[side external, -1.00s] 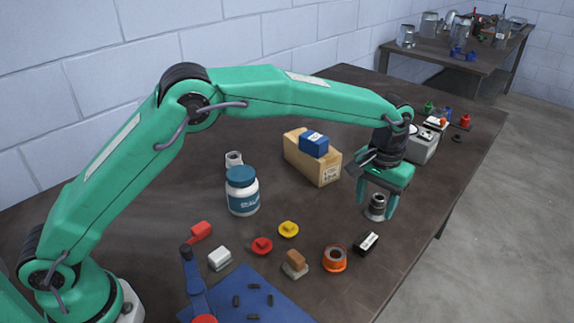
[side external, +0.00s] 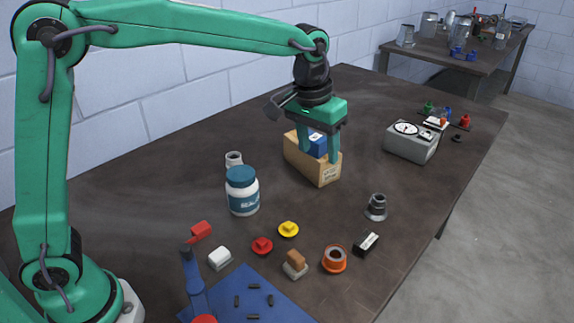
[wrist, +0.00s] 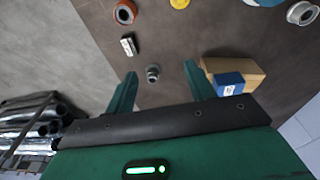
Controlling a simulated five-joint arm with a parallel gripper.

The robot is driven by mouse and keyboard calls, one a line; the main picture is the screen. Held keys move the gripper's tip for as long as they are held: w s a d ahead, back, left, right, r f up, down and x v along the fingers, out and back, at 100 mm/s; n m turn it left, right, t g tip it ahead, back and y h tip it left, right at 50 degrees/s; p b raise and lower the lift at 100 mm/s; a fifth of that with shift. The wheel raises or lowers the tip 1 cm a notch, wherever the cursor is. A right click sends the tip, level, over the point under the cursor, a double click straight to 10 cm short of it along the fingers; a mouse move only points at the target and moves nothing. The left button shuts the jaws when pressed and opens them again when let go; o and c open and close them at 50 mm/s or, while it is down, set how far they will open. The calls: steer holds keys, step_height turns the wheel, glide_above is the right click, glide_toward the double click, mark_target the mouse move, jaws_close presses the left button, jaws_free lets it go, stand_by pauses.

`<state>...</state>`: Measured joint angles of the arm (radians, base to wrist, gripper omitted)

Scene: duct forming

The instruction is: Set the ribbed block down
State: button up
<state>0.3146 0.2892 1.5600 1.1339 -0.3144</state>
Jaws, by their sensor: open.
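A grey ribbed piece (side external: 376,207), the likeliest match for the ribbed block, stands upright on the dark table. In the wrist view it (wrist: 152,73) appears small, in line with the gap between my fingers. My gripper (side external: 320,160) is open and empty, raised above the table. In the side view it is left of and higher than the ribbed piece, and its fingers overlap the carton. The wrist view shows the carton outside the finger on the right, and nothing between the fingers (wrist: 161,68).
A cardboard carton (side external: 297,160) bears a blue box (side external: 316,136). A teal-lidded jar (side external: 242,193), an orange ring (side external: 335,259) and a black block (side external: 366,243) stand nearby. A grey meter box (side external: 411,146) is at the right. Bare table lies around the ribbed piece.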

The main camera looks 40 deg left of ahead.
steer(key=s+a+r+t, duration=0.2)
steer(key=s+a+r, duration=0.3)
steer(key=s+a, duration=0.6)
steer(key=s+a+f+t, duration=0.1)
steer(key=s+a+f, duration=0.1)
steer(key=s, duration=0.4)
steer(key=s+a+f, duration=0.2)
steer(key=s, duration=0.5)
steer(key=shift+s+f+t+y, duration=0.15)
steer(key=shift+f+t+y, duration=0.15)
steer(key=shift+t, duration=0.1)
